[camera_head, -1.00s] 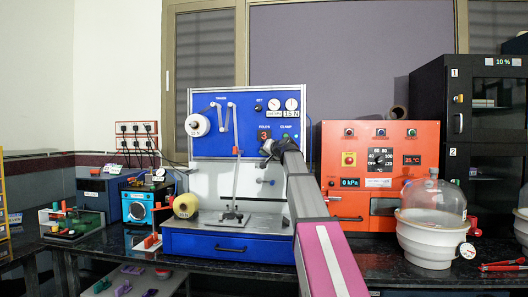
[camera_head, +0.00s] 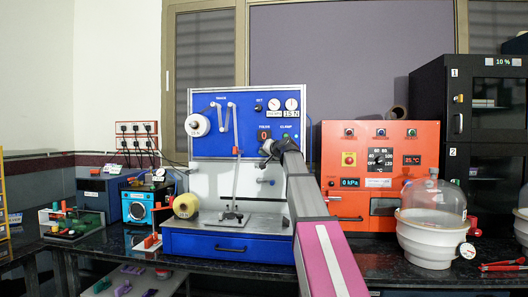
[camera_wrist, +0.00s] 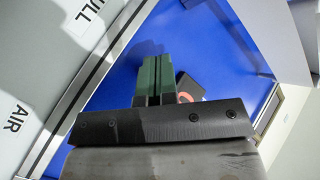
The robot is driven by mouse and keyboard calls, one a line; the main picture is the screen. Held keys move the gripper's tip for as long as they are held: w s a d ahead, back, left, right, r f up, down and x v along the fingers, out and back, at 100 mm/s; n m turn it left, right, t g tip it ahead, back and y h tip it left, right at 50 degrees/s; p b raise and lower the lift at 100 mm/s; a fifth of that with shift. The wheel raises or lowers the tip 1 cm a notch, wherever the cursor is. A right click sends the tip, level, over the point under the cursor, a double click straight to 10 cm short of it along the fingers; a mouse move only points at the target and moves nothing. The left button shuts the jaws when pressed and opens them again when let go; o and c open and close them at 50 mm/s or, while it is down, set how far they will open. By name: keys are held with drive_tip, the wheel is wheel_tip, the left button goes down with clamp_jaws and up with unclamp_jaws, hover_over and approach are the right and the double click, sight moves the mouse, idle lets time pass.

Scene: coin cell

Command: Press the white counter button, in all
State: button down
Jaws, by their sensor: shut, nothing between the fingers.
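The blue panel (camera_head: 210,145) of the winding machine carries a small counter display (camera_head: 264,135), which shows a red 0. My gripper (camera_head: 266,149) is just below this display, close to the panel. The white counter button cannot be made out; my gripper covers that part of the panel. In the wrist view, my green fingers (camera_wrist: 157,75) are together, with nothing between them, and point at the blue panel (camera_wrist: 225,40). I cannot tell whether the fingertips touch it. A dark piece with a red digit shows partly behind the fingers.
An orange oven (camera_head: 350,150) stands right of my arm, with a glass bell jar (camera_head: 433,198) beyond.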

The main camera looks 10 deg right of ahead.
idle(0.3)
drive_tip(key=s, duration=0.1)
drive_tip(key=s+a, duration=0.1)
drive_tip(key=s, duration=0.2)
drive_tip(key=shift+s+a, duration=0.25)
drive_tip(key=shift+s, duration=0.15)
idle(0.6)
